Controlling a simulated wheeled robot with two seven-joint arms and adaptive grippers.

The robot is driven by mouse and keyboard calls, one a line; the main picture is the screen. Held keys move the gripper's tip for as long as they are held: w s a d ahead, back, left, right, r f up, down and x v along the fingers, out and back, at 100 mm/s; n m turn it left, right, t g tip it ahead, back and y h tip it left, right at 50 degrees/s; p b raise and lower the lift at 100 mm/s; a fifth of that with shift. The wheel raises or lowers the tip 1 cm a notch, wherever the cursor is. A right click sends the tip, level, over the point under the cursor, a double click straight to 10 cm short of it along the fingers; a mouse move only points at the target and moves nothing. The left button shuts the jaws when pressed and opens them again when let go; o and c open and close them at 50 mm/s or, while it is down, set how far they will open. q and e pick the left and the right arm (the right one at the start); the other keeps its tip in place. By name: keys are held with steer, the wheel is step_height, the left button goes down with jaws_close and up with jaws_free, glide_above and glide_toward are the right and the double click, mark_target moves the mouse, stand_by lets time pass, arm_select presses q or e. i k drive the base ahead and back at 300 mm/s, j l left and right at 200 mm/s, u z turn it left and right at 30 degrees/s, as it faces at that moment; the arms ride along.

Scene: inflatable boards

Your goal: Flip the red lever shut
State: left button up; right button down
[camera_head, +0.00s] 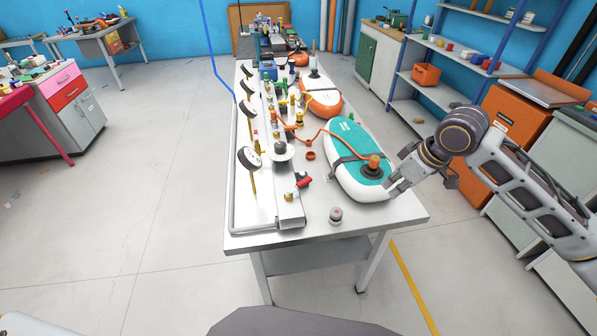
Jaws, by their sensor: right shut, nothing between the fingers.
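The red lever (304,181) sits on a small brass valve at the near end of the grey manifold bar on the white workbench (400,207). It is small in the head view, and its exact angle is hard to tell. My right gripper (391,189) reaches in from the right, shut and empty. It is beside the near end of the teal and white inflatable board (350,150), to the right of the red lever and well apart from it. My left gripper is out of view.
A small round knob-like part (336,215) stands on the bench in front of the lever. Pressure gauges (249,158) on stems line the left side. An orange hose (318,133) runs to the orange fitting (374,162) on the board. The bench's near right corner is clear.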

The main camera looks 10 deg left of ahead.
mark_target(308, 180)
steer(key=i+j, duration=0.1)
steer(key=j, duration=0.25)
steer(key=i+j, duration=0.1)
steer(key=j, duration=0.25)
steer(key=i+j, duration=0.1)
steer(key=j, duration=0.25)
steer(key=i+j, duration=0.1)
steer(key=j, duration=0.2)
